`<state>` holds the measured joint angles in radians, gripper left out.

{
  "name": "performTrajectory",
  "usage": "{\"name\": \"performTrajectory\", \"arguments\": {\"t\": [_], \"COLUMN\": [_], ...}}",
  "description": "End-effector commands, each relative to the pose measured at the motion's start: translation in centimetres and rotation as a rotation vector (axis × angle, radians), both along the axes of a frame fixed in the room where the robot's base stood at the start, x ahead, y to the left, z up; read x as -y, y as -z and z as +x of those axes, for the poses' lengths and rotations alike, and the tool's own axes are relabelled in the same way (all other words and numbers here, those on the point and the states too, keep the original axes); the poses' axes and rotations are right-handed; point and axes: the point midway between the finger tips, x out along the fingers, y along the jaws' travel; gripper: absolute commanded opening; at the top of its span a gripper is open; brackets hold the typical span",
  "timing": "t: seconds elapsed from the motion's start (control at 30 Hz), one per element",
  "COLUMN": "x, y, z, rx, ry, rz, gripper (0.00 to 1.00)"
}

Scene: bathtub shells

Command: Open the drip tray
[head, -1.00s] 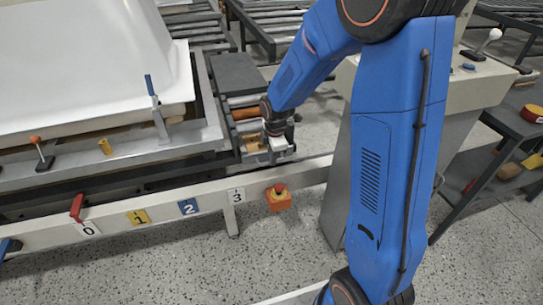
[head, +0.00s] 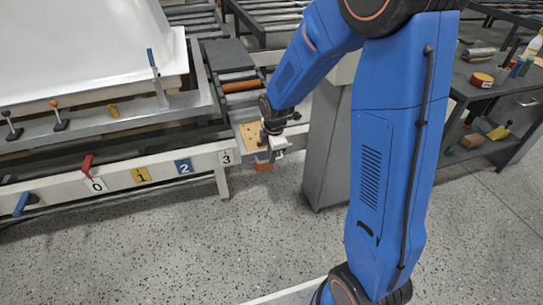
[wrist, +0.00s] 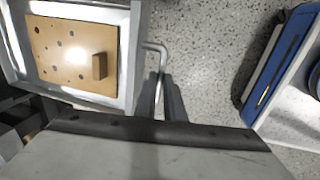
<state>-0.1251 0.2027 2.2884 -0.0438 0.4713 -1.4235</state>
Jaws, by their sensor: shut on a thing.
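The drip tray (wrist: 135,45) is a pale-walled drawer with a perforated tan board and a small brown block inside. In the head view the tray (head: 251,133) stands out from the right end of the machine frame. A thin metal bar handle (wrist: 154,46) is on its outer side. My gripper (wrist: 161,84) is shut on this handle, with the bar between its two fingers. In the head view my gripper (head: 273,144) is at the tray's right end, partly hidden by my wrist.
A white tub shell (head: 80,50) lies on the machine at left. Numbered tags and levers line the frame's front (head: 130,178). A grey pedestal (head: 328,150) stands close right of the tray. A cluttered shelf table (head: 490,100) is further right. The speckled floor in front is clear.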

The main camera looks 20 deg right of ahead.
Motion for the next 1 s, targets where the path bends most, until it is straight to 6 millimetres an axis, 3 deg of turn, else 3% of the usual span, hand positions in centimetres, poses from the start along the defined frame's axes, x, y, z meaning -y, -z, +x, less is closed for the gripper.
{"name": "performTrajectory", "arguments": {"t": [0.47,0.5,0.57,1.0], "x": [-0.03,-0.03,-0.03,-0.02], "y": [-0.04,-0.04,-0.03,-0.86], "z": [0.04,0.04,0.05,-0.09], "rx": [0.001,0.001,0.001,0.002], "ry": [0.000,0.000,0.000,0.000], "rz": [0.000,0.000,0.000,0.000], "gripper": [0.00,0.16,0.28,0.28]}}
